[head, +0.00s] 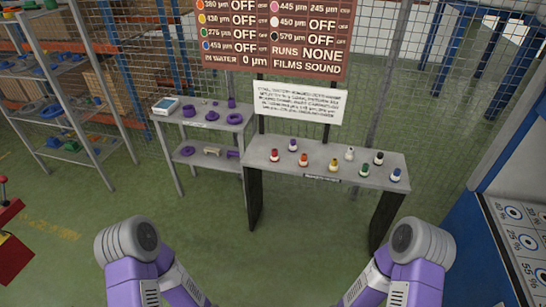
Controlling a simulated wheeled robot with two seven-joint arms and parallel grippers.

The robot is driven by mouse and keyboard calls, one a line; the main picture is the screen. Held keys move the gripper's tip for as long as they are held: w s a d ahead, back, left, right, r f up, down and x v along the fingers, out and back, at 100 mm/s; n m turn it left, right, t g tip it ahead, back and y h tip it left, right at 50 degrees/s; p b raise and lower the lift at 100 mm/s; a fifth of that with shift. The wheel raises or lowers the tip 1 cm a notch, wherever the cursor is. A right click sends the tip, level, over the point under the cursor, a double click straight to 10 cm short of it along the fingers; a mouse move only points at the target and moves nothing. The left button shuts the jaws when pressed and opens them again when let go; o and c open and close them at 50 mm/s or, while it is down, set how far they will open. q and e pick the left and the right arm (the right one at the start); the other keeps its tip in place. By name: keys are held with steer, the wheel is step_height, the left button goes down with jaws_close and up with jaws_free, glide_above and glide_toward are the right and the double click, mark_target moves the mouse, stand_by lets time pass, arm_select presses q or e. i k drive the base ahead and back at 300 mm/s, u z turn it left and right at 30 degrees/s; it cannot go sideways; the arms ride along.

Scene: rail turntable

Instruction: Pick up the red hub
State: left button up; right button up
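A small red piece (274,155) stands at the left end of the grey bench (280,170). It is the red item among several small coloured pieces there; it is too small to tell for sure that it is the hub. Nothing touches it. My two purple arms come in at the bottom of the head view, well short of the bench. Both grippers are below the picture and hidden from me.
Orange (304,160), yellow (334,165), green (364,170) and blue (396,175) pieces share the bench. A grey shelf (215,123) with purple parts stands left of it. A red box (12,245) is far left, a blue cabinet (470,235) right. Green floor before the bench is clear.

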mark_target(274, 158)
steer(key=u, duration=0.35)
steer(key=i, duration=2.25)
steer(key=z, duration=0.8)
